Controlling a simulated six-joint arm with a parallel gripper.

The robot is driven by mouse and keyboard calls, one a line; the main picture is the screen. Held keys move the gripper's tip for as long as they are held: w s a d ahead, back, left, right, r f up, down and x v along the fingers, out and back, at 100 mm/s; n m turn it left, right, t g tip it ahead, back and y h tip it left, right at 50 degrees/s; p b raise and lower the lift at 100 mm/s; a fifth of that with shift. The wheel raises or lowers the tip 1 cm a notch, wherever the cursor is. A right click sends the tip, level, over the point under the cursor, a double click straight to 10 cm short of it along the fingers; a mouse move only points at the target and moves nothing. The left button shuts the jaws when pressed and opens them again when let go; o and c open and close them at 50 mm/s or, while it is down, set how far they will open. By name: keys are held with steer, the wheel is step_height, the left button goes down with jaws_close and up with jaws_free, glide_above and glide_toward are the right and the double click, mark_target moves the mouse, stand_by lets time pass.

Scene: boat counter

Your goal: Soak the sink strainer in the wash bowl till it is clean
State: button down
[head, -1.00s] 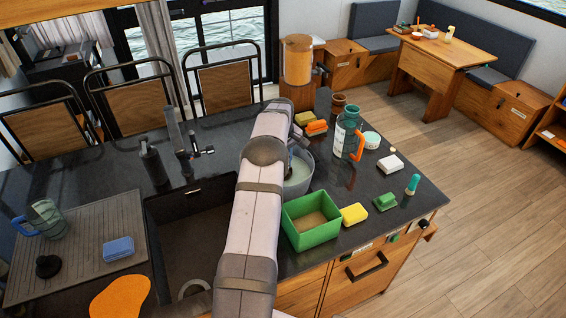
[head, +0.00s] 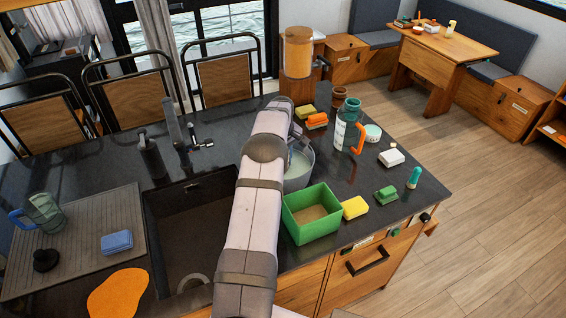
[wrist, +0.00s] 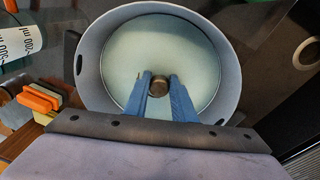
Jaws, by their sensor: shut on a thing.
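The wash bowl (head: 301,168) is a grey round tub on the counter, partly hidden behind my arm in the head view. In the wrist view the bowl (wrist: 90,62) fills the middle, with pale cloudy liquid inside. My gripper (wrist: 159,87) has its blue fingers over the bowl, shut on a small round brownish metal piece (wrist: 159,86), which appears to be the sink strainer's knob. The rest of the strainer is not visible, and how deep it sits in the liquid is unclear. My fingertips are hidden in the head view.
The green open box (head: 318,233) stands just in front of the bowl, with a yellow sponge (head: 355,207) beside it. Sponges (head: 316,120) lie behind. The sink (head: 195,225) is to the left.

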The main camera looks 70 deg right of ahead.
steer(key=shift+f+b, duration=0.3)
steer(key=shift+f, duration=0.2)
stand_by(0.4)
steer(key=c, duration=1.2)
jaws_free()
steer(key=shift+o, duration=0.2)
steer(key=shift+r, duration=0.15)
steer(key=shift+r+p, duration=3.05)
steer(key=shift+r, duration=2.85)
